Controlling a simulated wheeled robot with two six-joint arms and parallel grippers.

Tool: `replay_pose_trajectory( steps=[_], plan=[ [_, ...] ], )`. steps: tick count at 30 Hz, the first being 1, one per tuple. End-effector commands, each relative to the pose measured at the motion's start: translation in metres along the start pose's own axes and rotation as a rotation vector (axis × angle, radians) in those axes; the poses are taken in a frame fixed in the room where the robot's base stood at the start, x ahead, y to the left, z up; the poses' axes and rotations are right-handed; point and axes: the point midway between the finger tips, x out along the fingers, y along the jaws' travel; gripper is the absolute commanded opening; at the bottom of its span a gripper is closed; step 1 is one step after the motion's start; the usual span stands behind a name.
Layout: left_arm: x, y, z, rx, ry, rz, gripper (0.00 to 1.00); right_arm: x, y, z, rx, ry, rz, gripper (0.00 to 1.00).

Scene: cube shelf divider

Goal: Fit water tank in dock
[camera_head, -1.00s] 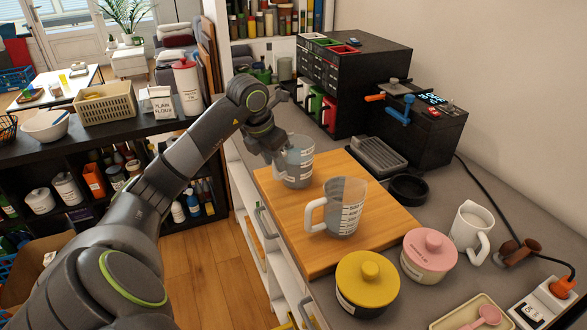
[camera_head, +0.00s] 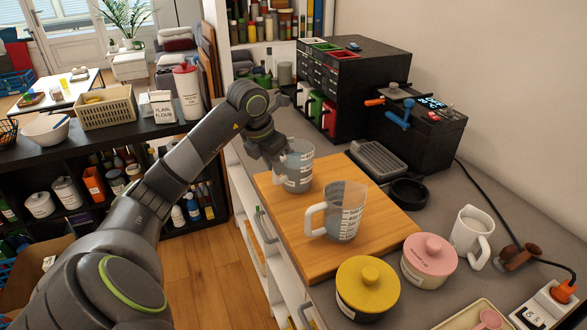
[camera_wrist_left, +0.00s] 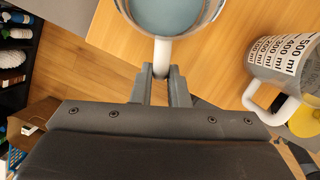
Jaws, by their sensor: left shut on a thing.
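A clear measuring jug (camera_head: 297,168) with bluish liquid is at the far left part of a wooden board (camera_head: 285,232). My left gripper (camera_head: 278,158) is shut on its white handle. In the left wrist view my left gripper (camera_wrist_left: 161,72) has the handle between its fingers, and the jug's rim and liquid (camera_wrist_left: 168,15) show above. I cannot tell whether the jug rests on the board. A second clear jug (camera_head: 346,212) with a white handle stands nearer on the board. A black machine (camera_head: 424,134) with a lit display stands behind; I cannot make out a separate water tank or dock. My right gripper is not seen.
A grey drip tray (camera_head: 378,160) and a black round dish (camera_head: 408,193) lie between board and machine. A yellow-lidded pot (camera_head: 367,285), a pink-lidded pot (camera_head: 429,260) and a white jug (camera_head: 470,232) stand at the near right. A cable runs along the wall.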

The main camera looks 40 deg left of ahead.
Motion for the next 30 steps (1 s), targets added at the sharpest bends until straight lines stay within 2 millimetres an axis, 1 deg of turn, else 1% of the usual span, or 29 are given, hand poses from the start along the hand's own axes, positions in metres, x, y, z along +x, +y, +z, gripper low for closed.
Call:
replay_pose_trajectory(
  steps=[30],
  plan=[
    [-0.013,0.000,0.005,0.001,-0.004,0.001,0.00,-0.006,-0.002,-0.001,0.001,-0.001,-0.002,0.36]
  ],
)
